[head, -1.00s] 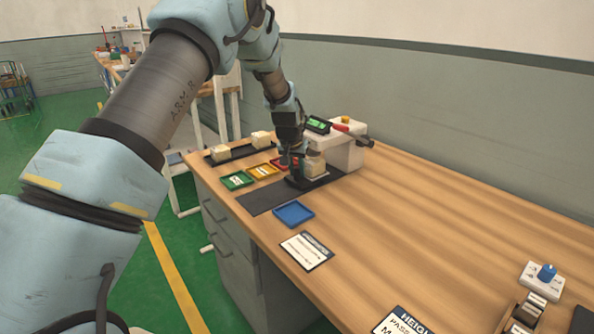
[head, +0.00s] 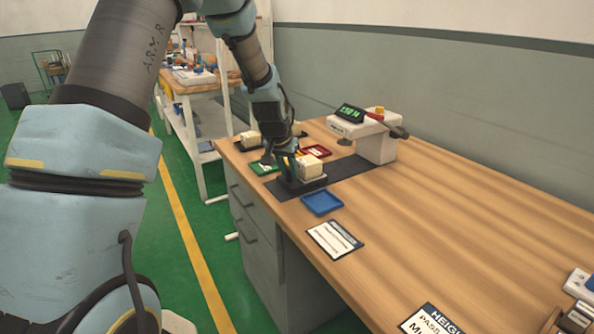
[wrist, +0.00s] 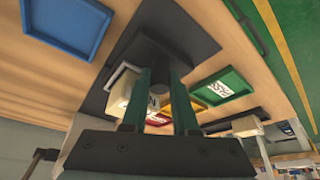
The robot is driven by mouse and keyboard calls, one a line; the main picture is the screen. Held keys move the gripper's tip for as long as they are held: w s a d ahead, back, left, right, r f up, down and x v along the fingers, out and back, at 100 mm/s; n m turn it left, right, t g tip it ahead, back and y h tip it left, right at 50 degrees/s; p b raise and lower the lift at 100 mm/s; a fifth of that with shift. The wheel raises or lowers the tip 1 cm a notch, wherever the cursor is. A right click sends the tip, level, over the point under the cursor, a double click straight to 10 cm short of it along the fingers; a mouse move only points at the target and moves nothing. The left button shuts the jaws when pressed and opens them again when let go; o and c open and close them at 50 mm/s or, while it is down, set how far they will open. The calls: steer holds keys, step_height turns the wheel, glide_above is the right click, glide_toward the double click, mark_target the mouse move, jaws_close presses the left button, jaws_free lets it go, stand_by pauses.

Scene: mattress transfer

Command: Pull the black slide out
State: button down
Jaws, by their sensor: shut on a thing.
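The black slide (head: 302,187) lies on a dark mat, clear of the white press (head: 372,138) behind it. A cream block (head: 308,167) sits on the slide; it also shows in the wrist view (wrist: 121,98), beside the fingers. My gripper (head: 284,170) is low at the near left end of the slide. In the wrist view my gripper (wrist: 160,78) has its two green fingers shut on the slide's dark handle (wrist: 156,60). The fingers hide part of the slide and block.
A blue tray (head: 322,202) is close in front of the slide. A label card (head: 335,239) lies nearer. The table's right half is largely clear.

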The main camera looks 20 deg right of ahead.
steer(key=shift+a, duration=0.3)
steer(key=c, duration=0.9)
jaws_free()
steer(key=shift+o, duration=1.1)
steer(key=shift+r, duration=0.15)
steer(key=b+v, duration=0.1)
steer(key=v, duration=0.9)
steer(key=shift+r+b, duration=0.25)
steer(key=shift+b, duration=0.05)
steer(key=shift+s, duration=0.15)
steer(key=s+a+f+n+y+p, duration=0.1)
steer(key=s+a+n, duration=0.3)
steer(key=a, duration=1)
steer(key=s+a+f+n+g+y+p, duration=0.1)
steer(key=s+a+n+y, duration=0.1)
steer(key=s+a, duration=0.8)
steer(key=a+n, duration=0.1)
steer(key=a, duration=0.3)
steer(key=shift+a+n+g, duration=0.25)
steer(key=shift+n+g, duration=0.05)
steer(key=shift+n, duration=0.1)
